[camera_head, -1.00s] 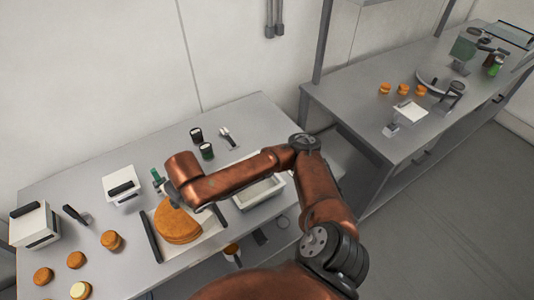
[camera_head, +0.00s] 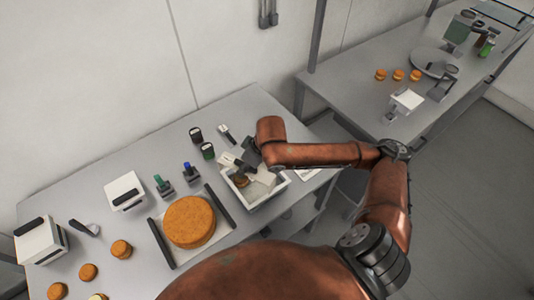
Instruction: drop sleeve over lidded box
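My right gripper (camera_head: 240,162) is at the left rim of an open white bin (camera_head: 284,186), its grey fingers partly hidden by its own wrist. I cannot tell whether it is open or shut. Small pale and brown pieces (camera_head: 262,176) lie in the bin, too small to name. No sleeve can be made out for certain. Two white boxes with black bars on top, one at the far left (camera_head: 42,246) and one behind the tray (camera_head: 128,194), may be lidded boxes; I cannot tell. My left gripper is not in view.
A large brown round (camera_head: 190,222) lies on a tray with dark side bars (camera_head: 160,242). Small brown rounds (camera_head: 121,249) lie at the front left. Green-topped (camera_head: 163,187) and blue-topped (camera_head: 190,173) items and dark-lidded jars (camera_head: 208,151) stand behind. A second table (camera_head: 360,95) is at the right.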

